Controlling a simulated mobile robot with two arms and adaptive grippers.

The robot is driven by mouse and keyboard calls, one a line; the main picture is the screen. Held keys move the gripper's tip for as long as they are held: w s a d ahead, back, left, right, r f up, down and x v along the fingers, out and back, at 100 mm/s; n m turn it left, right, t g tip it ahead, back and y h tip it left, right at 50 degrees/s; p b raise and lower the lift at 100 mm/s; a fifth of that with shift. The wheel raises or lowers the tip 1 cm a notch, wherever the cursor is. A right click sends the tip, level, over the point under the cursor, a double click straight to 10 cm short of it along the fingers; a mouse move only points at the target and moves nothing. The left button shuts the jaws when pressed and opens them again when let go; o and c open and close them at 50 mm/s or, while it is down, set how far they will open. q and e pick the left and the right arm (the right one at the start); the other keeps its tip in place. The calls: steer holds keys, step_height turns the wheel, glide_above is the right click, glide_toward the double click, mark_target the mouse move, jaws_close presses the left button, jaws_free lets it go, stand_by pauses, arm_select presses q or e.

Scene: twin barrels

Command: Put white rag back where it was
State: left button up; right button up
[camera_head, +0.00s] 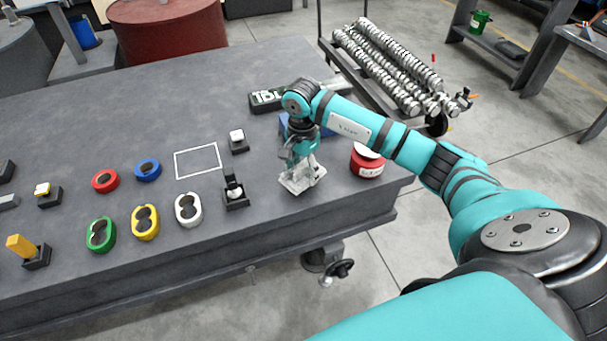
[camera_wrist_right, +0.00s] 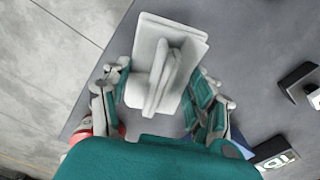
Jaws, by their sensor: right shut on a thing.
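The white rag (camera_head: 296,185) is at the front right part of the dark grey table, under my right gripper (camera_head: 300,160). In the right wrist view the rag (camera_wrist_right: 163,75) is folded, with upright folds between the fingers of my right gripper (camera_wrist_right: 160,92). The right gripper is shut on the rag and points down. I cannot tell whether the rag's underside touches the table. A white square outline (camera_head: 198,145) is marked on the table to the left of the rag, and it is empty. My left gripper is not in view.
A red-and-white container (camera_head: 367,165) stands to the right of the gripper, near the table's edge. A blue object (camera_head: 284,128) is partly hidden behind the gripper. Small black stands (camera_head: 235,203) and coloured rings (camera_head: 145,222) occupy the left.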

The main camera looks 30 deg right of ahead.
mark_target(303, 177)
steer(key=shift+w+d+f, duration=0.1)
steer(key=shift+d+f, duration=0.1)
steer(key=shift+d, duration=0.05)
step_height(303, 177, down, 3)
steer(key=shift+r+p, duration=0.2)
steer(key=shift+p, duration=0.2)
steer(key=shift+f, duration=0.25)
steer(key=shift+f, duration=0.1)
steer(key=shift+f+b, duration=0.15)
steer(key=shift+b, duration=0.15)
steer(key=o, duration=1.1)
step_height(303, 177, up, 13)
steer(key=shift+f+b, duration=0.2)
steer(key=shift+b, duration=0.25)
